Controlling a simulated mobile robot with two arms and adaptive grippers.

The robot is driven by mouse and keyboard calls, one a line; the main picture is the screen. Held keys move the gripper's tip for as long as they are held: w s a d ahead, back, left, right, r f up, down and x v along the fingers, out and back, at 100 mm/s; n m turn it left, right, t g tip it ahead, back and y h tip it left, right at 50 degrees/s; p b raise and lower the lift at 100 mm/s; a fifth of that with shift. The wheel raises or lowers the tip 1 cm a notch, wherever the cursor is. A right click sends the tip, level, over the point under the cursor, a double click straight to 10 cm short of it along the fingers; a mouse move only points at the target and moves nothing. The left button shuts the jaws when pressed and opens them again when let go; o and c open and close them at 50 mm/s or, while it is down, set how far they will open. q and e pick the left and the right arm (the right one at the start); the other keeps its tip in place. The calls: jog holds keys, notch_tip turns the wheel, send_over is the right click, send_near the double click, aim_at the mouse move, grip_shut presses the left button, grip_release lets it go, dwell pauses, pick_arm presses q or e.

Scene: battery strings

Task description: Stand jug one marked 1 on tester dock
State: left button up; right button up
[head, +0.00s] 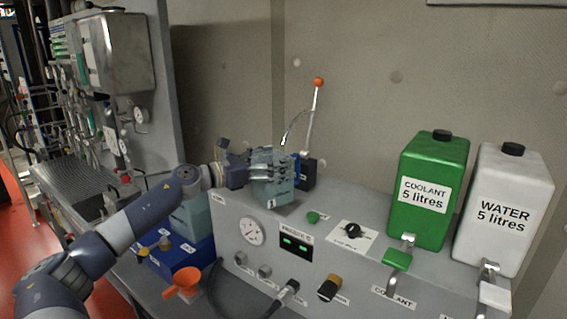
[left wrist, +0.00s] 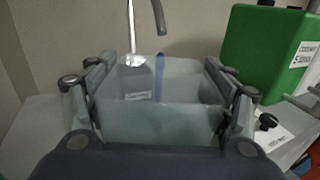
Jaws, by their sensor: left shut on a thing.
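A grey-blue jug (head: 270,190) with a small white label low on its front is at the left end of the tester's top (head: 385,240). I cannot read the label surely, nor tell whether the jug touches the top. My left gripper (head: 268,170) is shut on this jug, with a finger along each side. In the left wrist view the open-topped jug (left wrist: 150,122) sits between the fingers of the left gripper (left wrist: 160,88). No separate dock outline shows; the jug covers that spot. My right gripper is not in view.
A lever with an orange knob (head: 318,82) and a thin curved tube stand just behind the jug. A second grey-blue jug (head: 190,222) is on a blue unit (head: 180,258), partly behind my arm. Green coolant (head: 428,180) and white water (head: 503,215) tanks stand right.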

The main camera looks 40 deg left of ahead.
aim_at(286, 156)
pick_arm(q)
jog(key=shift+w+d+r+p, duration=0.15)
jog(key=shift+w+r+p, duration=0.25)
jog(key=shift+w+p, duration=0.2)
jog(key=shift+p+x, duration=0.4)
jog(key=shift+x, duration=0.5)
notch_tip(286, 156, down, 2)
jog(key=shift+p, duration=0.5)
jog(key=shift+f, duration=0.1)
jog(key=o, duration=1.8)
jog(key=shift+f, duration=0.1)
jog(key=shift+o, duration=1.1)
jog(key=shift+d, duration=0.1)
